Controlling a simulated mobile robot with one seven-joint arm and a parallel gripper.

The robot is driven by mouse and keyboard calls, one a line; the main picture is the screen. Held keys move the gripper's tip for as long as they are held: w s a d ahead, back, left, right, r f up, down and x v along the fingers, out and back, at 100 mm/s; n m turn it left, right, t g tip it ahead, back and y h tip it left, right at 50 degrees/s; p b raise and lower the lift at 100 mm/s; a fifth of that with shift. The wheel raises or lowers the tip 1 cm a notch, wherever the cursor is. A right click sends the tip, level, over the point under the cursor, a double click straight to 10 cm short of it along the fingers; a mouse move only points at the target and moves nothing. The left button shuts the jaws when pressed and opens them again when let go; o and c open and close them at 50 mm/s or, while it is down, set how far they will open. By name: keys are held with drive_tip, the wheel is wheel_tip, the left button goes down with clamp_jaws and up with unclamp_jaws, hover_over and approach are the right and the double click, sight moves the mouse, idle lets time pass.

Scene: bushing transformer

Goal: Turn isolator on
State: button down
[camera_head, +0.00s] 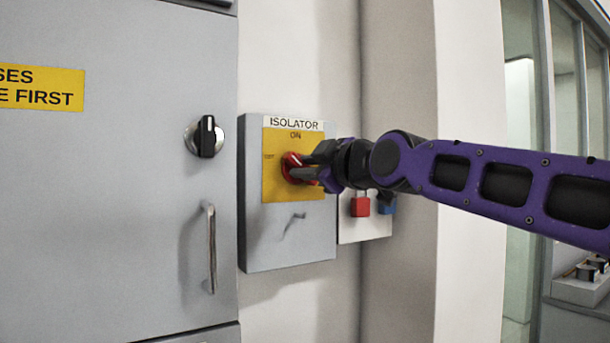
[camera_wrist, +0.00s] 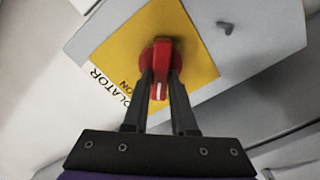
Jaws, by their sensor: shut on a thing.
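The isolator box (camera_head: 290,240) is a grey wall box with a yellow plate (camera_head: 275,180) marked ISOLATOR and ON. Its red rotary knob (camera_head: 291,166) sits on the yellow plate. My gripper (camera_head: 305,168) reaches in from the right and is shut on the knob. In the wrist view the red knob (camera_wrist: 161,62) stands between the two dark fingers of my gripper (camera_wrist: 161,88), which lie on either side of its handle. The ON lettering shows at the lower left of the plate (camera_wrist: 120,65) there. The fingers partly hide the knob in the head view.
A grey cabinet (camera_head: 110,220) with a black rotary switch (camera_head: 206,137) and a metal bar handle (camera_head: 210,248) stands on the left. A small panel with a red block (camera_head: 360,206) and a blue block (camera_head: 386,204) is right of the isolator, partly behind my arm.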

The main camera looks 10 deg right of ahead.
drive_tip(key=shift+w+d+m+b, duration=0.1)
drive_tip(key=shift+m+b, duration=0.45)
drive_tip(key=shift+m, duration=1.9)
drive_tip(key=shift+d+m+b, duration=0.1)
drive_tip(key=shift+m+b, duration=0.45)
drive_tip(key=shift+m, duration=1.9)
drive_tip(key=c, duration=0.7)
unclamp_jaws()
drive_tip(key=shift+r, duration=0.1)
drive_tip(key=shift+s+d, duration=0.3)
drive_tip(key=shift+s, duration=0.25)
drive_tip(key=v, duration=1.6)
drive_tip(key=shift+s, duration=0.2)
